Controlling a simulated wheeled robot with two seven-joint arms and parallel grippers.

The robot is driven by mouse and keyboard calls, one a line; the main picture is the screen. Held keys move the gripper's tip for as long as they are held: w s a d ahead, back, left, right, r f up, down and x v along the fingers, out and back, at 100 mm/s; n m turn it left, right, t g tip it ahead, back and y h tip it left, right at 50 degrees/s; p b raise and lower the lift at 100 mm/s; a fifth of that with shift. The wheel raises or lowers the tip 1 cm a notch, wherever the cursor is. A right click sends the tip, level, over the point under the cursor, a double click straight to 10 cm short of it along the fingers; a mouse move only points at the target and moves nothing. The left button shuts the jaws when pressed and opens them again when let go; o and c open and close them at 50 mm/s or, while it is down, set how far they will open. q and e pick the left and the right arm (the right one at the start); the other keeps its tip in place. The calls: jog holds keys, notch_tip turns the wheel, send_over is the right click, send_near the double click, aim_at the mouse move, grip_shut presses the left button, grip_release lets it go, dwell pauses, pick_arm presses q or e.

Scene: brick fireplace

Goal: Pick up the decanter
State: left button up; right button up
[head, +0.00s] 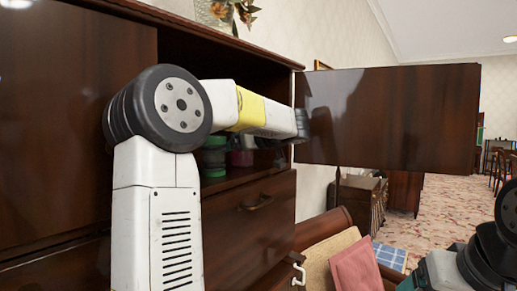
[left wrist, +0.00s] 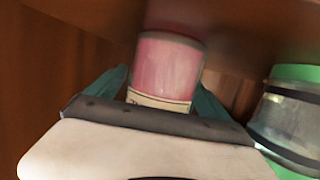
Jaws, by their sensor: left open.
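A pink-red glass vessel with a pale label, seemingly the decanter (left wrist: 168,68), stands in the left wrist view between the two teal fingers of my left gripper (left wrist: 163,90). The fingers are open, one on each side of it; I cannot tell whether they touch it. In the head view a reddish vessel (head: 240,157) shows dimly inside the open cabinet, below my left forearm. My left gripper is not clearly visible there. My right arm enters at the lower right, with its gripper out of view.
A green-lidded jar (left wrist: 292,112) stands close to the right of the pink vessel; green jars (head: 213,156) also show in the head view. The dark wooden cabinet (head: 75,110) encloses the shelf. Its open door (head: 395,117) sticks out right. A closed drawer (head: 250,215) is below.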

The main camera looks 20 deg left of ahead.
pick_arm(q)
jog(key=c, duration=2)
jog(key=shift+r, duration=0.1)
